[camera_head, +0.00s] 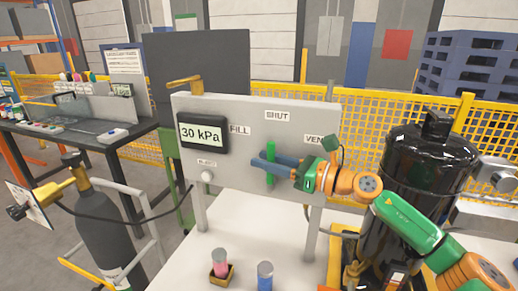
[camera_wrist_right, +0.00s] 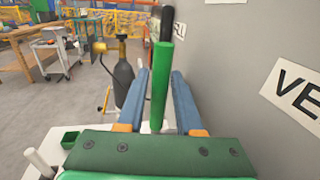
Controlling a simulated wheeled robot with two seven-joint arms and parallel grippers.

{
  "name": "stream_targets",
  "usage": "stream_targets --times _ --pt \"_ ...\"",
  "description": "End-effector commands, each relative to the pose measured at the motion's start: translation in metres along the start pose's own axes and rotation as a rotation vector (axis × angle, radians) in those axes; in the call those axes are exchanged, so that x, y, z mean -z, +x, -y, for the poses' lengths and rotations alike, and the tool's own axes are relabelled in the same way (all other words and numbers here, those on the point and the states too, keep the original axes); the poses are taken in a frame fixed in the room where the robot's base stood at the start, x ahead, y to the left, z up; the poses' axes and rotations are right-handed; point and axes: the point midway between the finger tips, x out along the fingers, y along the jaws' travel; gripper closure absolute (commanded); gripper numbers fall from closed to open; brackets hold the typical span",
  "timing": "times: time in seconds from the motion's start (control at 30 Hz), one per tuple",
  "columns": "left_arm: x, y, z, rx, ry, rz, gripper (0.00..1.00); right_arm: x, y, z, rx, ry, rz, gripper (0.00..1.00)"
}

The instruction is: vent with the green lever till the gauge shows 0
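The gauge (camera_head: 202,133) on the grey panel (camera_head: 240,108) reads 30 kPa. The green lever (camera_head: 271,150) stands upright on the panel, below the SHUT label (camera_head: 278,115), with FILL (camera_head: 240,129) to its left and VENT (camera_head: 314,139) to its right. My right gripper (camera_head: 258,170) reaches in from the right, its blue fingers at the lever. In the right wrist view the green lever (camera_wrist_right: 161,85) stands between the two fingers, which appear apart with narrow gaps beside it; contact is not clear. My left gripper is not in view.
A black tank (camera_head: 425,165) stands right of the panel. A dark gas cylinder (camera_head: 97,225) with a brass valve stands at left, its hose running to the panel. Small pink (camera_head: 220,262) and blue (camera_head: 265,275) items stand on the white table (camera_head: 200,260) in front.

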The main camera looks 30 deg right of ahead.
Motion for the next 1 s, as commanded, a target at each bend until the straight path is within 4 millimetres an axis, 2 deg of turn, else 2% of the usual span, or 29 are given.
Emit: stream_targets --times 0.03,0.13,0.3,0.53,0.57,0.67,1.0 --pt "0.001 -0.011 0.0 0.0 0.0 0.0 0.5 -0.007 0.005 0.001 0.002 0.005 0.006 0.65" --pt "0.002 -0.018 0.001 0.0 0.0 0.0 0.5 -0.005 0.013 0.001 0.002 0.004 0.005 0.65" --pt "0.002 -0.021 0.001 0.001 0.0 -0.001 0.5 -0.001 0.02 0.0 0.0 0.001 0.001 0.65" --pt "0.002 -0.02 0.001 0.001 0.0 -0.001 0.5 0.001 0.021 0.0 0.0 0.0 0.0 0.65" --pt "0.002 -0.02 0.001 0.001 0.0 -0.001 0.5 0.001 0.021 0.0 0.0 0.0 0.0 0.71" --pt "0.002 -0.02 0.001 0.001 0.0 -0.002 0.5 0.001 0.021 0.0 0.0 0.001 0.0 0.98" --pt "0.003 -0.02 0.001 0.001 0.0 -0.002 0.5 0.0 0.021 0.0 0.0 0.001 0.0 1.0"
